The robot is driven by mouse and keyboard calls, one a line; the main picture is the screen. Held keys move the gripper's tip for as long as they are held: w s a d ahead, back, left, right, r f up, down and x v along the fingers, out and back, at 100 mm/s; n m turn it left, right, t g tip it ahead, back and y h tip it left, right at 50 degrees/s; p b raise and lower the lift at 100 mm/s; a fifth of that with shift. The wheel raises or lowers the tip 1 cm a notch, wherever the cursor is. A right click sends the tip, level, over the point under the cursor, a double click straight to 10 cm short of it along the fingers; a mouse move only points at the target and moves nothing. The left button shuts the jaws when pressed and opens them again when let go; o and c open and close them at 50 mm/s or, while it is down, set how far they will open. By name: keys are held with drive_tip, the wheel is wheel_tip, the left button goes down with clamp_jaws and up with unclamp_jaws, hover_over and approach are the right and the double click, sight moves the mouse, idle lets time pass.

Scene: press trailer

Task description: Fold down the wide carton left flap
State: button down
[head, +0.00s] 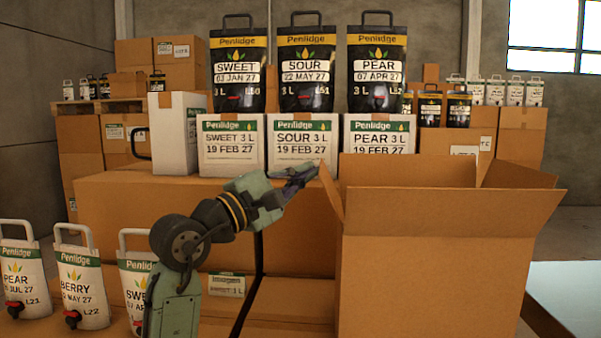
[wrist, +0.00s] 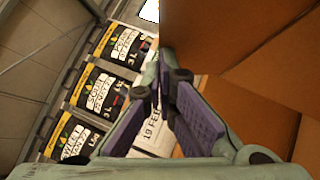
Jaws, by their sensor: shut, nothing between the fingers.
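The wide carton (head: 428,275) stands open at the right of the head view. Its left flap (head: 331,193) is seen nearly edge-on, with its top leaning outward to the left. My gripper (head: 305,176) is shut and empty just left of this flap, near its upper edge; I cannot tell whether they touch. In the wrist view the fingers (wrist: 174,108) sit close beside brown cardboard (wrist: 225,30) filling the right side. The carton's inside is mostly hidden.
Behind stand three white Penlidge boxes (head: 304,160) with black pouches (head: 307,80) on top. White pouches (head: 81,282) stand at lower left. A pale blue surface (head: 575,295) lies at lower right. More cartons (head: 130,135) are stacked behind.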

drive_tip(key=shift+d+r, duration=0.1)
drive_tip(key=shift+r, duration=0.05)
drive_tip(key=d+r+m+g+y+p, duration=0.1)
drive_tip(key=d+m+g+y+p, duration=0.3)
drive_tip(key=d+m+p, duration=0.3)
drive_tip(key=shift+d+g+y+p, duration=0.45)
drive_tip(key=shift+d+p, duration=0.6)
drive_tip(key=shift+d, duration=1.6)
